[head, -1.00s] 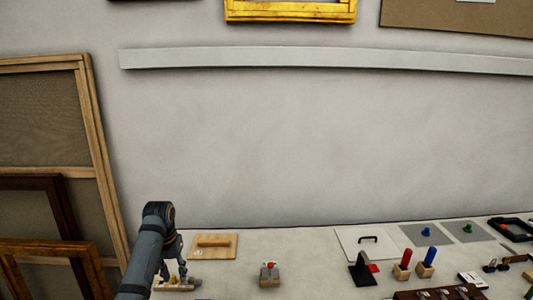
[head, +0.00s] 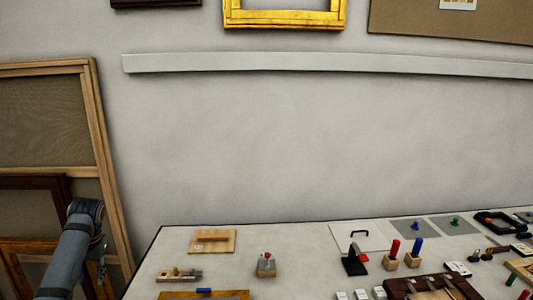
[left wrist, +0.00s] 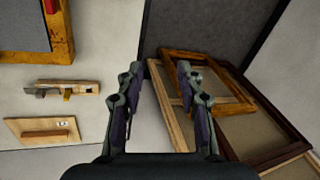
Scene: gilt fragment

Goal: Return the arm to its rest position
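My left arm comes in from the left in the head view, with the left gripper (head: 98,262) beyond the table's left edge, in front of the leaning frames. In the left wrist view the left gripper (left wrist: 157,85) has its two fingers apart with nothing between them. The table (head: 300,280) lies to its right, and no object touches the gripper. My right arm and gripper are not in view.
Picture frames (head: 95,150) lean on the wall beside the left arm. Near the table's left end are a wooden board with a handle (head: 213,241) and a small wooden latch piece (head: 179,275). Several blocks and fixtures fill the table's right side.

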